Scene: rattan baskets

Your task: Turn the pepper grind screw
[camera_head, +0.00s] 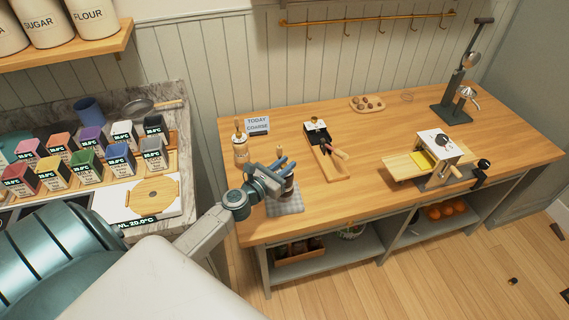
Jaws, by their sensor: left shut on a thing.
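My left gripper (280,173) is over the front left part of the wooden table. It is shut on a dark mill (289,187), probably the pepper mill, that stands on or just above a grey checked cloth (285,206). The fingers and wrist hide most of this mill, and I cannot make out its grind screw. A small sign (258,125) reading "TODAY COARSE" stands behind, near the back left edge of the table. A pale mill-like jar (240,148) with a wooden top stands left of the sign. My right gripper is not in view.
A wooden board with a dark grinder box (317,134) lies right of my gripper. A white crank machine (437,147) and a dark lever press (459,100) stand farther right. Coloured boxes (89,168) crowd the left counter. The table's middle right is clear.

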